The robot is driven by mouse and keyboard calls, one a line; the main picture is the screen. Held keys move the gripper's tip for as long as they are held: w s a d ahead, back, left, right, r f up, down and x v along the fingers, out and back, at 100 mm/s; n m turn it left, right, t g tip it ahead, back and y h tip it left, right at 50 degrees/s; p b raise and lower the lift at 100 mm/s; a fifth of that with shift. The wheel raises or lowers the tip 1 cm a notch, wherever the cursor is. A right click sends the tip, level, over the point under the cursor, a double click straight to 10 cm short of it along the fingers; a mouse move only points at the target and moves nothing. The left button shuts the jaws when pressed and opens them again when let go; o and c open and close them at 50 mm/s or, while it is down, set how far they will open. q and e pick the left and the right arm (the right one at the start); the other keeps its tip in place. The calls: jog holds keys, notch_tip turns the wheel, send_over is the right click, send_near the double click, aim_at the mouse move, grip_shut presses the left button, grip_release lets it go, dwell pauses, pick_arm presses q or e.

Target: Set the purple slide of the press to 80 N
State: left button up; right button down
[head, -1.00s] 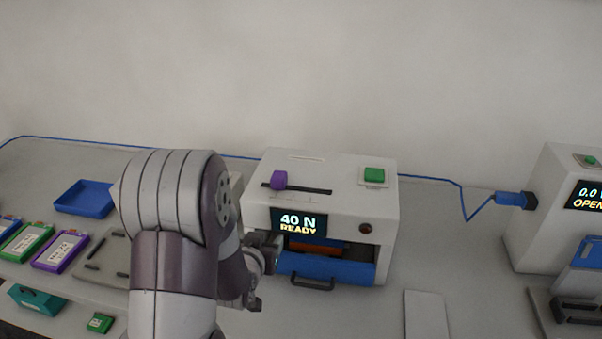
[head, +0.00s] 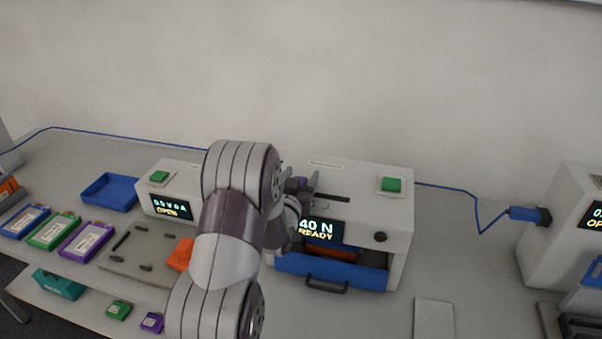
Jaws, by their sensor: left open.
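The press (head: 400,235) is a white box right of the middle in the head view. Its screen (head: 321,231) reads 40 N READY, with the left edge covered by my arm. The purple slide (head: 301,181) sits near the left end of a dark slot in the press top; my gripper hides most of it. My left gripper (head: 306,187) is open at the slide, over the slot's left part. Whether the fingers touch the slide I cannot tell. My right gripper is not in view.
A green button (head: 390,185) is on the press top at right. The blue drawer (head: 332,271) projects at the front. A second device (head: 159,187) showing OPEN stands left, behind my arm. A blue tray (head: 110,191) and several battery cards lie further left. Another device (head: 567,225) stands right.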

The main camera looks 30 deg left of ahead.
aim_at(318, 190)
pick_arm(q)
jog(key=shift+w, duration=0.2)
grip_shut()
jog(key=shift+d+f+b, duration=0.15)
jog(key=shift+d+b, duration=0.15)
jog(key=shift+d, duration=0.05)
jog(key=shift+w+d+b, duration=0.2)
jog(key=shift+d+b, duration=0.1)
jog(key=shift+d, duration=0.3)
jog(key=shift+w+d+b, duration=0.15)
jog(key=shift+d+b, duration=0.15)
jog(key=shift+d, duration=0.3)
jog(key=shift+w+d, duration=0.1)
jog(key=shift+d, duration=0.4)
jog(key=shift+a, duration=0.1)
grip_release()
